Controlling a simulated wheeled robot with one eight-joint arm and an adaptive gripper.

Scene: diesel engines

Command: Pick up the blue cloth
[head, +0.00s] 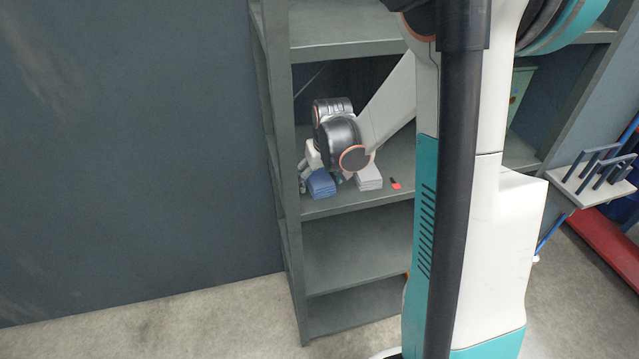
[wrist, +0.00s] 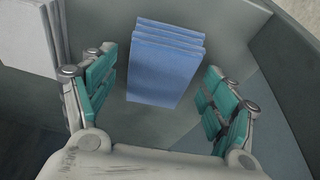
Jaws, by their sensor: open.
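The blue cloth (head: 321,184) is a folded stack at the front left of a middle shelf in the head view. In the wrist view the blue cloth (wrist: 164,62) lies between and a little beyond my gripper's fingers. My gripper (wrist: 155,95) is open, with a teal-padded finger on each side of the cloth and a gap on both sides. In the head view my arm comes down to the shelf and hides most of the gripper, just behind and left of the cloth.
A white-grey folded stack (head: 369,178) sits right of the blue cloth; it also shows in the wrist view (wrist: 27,38). A small red and black item (head: 395,183) lies further right. The grey shelf unit (head: 350,252) has a post close to the cloth's left. A lower shelf is empty.

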